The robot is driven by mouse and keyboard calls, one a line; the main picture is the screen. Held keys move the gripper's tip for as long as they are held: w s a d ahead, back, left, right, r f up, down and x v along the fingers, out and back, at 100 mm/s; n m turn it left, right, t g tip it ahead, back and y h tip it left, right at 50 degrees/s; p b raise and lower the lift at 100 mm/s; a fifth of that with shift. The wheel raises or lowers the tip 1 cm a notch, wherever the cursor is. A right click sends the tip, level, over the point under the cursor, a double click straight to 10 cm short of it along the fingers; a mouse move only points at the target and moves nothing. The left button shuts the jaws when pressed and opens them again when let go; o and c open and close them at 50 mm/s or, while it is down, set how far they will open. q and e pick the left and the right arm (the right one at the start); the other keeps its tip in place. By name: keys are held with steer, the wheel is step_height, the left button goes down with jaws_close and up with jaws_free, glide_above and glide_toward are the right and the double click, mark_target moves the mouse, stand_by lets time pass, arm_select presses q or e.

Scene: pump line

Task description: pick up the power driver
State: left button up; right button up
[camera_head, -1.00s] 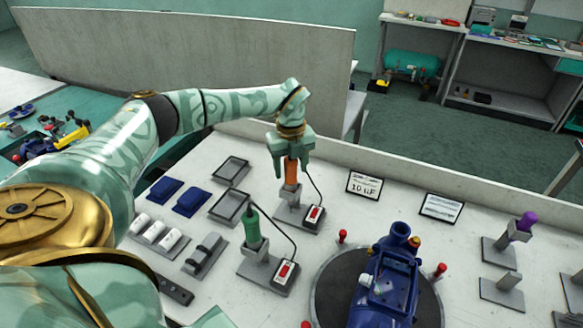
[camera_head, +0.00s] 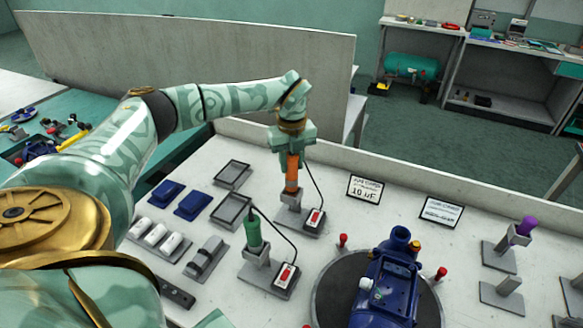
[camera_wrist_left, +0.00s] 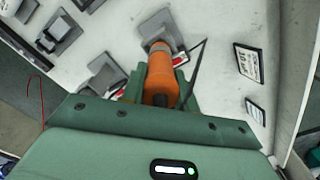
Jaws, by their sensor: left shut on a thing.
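The orange power driver (camera_head: 292,175) stands upright in its grey stand (camera_head: 289,219) on the white bench. A black cord runs from it to a small box with a red switch (camera_head: 315,217). My left gripper (camera_head: 292,160) comes down from above and is shut on the driver's upper body. In the left wrist view the orange driver (camera_wrist_left: 160,80) sits between the green fingers, with its stand (camera_wrist_left: 155,27) beyond it. A second, green-handled tool (camera_head: 252,230) stands in its own stand in front. My right gripper is not in view.
A blue pump (camera_head: 387,285) sits on a dark round plate with red knobs around it. Two framed signs (camera_head: 365,188) stand behind it. Shallow trays (camera_head: 233,174) and blue and white parts lie left of the driver. Grey stands (camera_head: 500,255) are at the right.

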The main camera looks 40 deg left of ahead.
arm_select(q)
step_height(320, 180, up, 20)
steer(key=p, duration=0.9)
